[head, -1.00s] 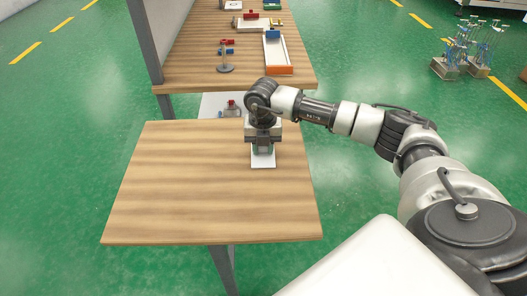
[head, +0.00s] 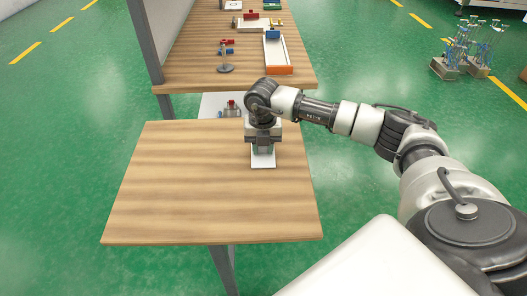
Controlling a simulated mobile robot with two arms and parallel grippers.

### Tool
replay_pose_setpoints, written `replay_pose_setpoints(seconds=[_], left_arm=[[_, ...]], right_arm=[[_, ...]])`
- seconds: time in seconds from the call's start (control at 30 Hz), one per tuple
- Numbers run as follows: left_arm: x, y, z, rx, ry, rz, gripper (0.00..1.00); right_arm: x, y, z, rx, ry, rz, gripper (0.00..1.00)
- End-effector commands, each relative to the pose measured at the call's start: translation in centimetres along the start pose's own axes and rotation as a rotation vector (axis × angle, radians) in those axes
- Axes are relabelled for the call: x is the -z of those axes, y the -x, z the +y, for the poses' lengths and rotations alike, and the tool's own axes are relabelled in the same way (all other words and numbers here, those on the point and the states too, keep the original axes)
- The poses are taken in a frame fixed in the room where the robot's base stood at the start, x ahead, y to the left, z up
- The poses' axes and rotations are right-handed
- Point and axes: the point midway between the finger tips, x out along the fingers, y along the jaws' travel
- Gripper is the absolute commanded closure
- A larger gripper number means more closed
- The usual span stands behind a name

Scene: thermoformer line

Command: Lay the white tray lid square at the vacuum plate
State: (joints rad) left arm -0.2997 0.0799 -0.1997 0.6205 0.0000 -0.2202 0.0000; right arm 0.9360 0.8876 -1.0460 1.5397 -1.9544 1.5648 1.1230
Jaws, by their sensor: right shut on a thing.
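The white tray lid (head: 263,163) is a small flat white piece at the right rear part of the near wooden table. My right gripper (head: 263,150) points down over it and is shut on it. The gripper hides the lid's far part. I cannot tell whether the lid touches the table top. I cannot make out a vacuum plate for certain. My left gripper is not in view.
The near wooden table (head: 205,200) is otherwise bare. Behind it stands a longer wooden bench (head: 190,72) with an orange-fronted white tray (head: 277,55), a small dark stand (head: 225,68) and other small parts. A white surface (head: 212,105) shows between the tables.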

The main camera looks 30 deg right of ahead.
Motion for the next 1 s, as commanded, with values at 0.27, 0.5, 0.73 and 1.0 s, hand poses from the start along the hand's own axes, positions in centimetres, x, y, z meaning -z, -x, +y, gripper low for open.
replay_pose_setpoints(seconds=[0.27, 0.5, 0.73, 1.0], left_arm=[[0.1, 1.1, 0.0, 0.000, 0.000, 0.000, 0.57], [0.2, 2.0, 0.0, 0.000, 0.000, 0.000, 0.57], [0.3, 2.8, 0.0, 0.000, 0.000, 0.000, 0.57], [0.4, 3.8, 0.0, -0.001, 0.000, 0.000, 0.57]], right_arm=[[0.0, 1.4, 0.0, 0.000, 0.000, 0.000, 1.00], [0.0, 2.6, 0.0, 0.000, 0.000, 0.000, 1.00], [0.0, 3.7, 0.0, 0.000, 0.000, -0.001, 1.00], [0.0, 5.1, 0.0, -0.001, 0.000, -0.001, 1.00]])
